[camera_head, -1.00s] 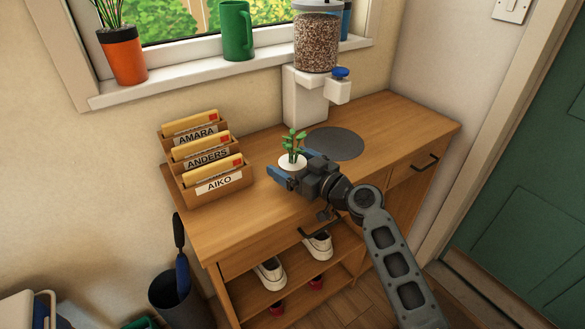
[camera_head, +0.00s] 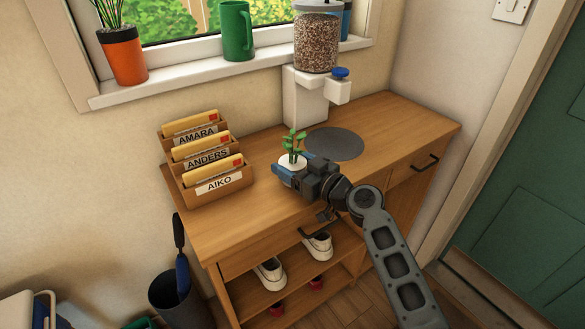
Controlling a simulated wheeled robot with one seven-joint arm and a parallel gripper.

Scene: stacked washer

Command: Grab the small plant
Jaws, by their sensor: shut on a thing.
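The small plant (camera_head: 293,150) has green leaves and a white pot (camera_head: 291,162). It stands upright on the wooden cabinet top, left of the round grey mat. My gripper (camera_head: 291,170) comes in from the right and front, with its blue fingers shut on the pot. The fingers hide the lower part of the pot, so I cannot tell whether it touches the wood.
A letter rack (camera_head: 205,160) stands to the left on the cabinet top (camera_head: 240,228). A dispenser (camera_head: 316,45) stands behind the plant, and a grey mat (camera_head: 335,144) lies to the right. An orange pot (camera_head: 124,55) and a green mug (camera_head: 236,30) sit on the windowsill.

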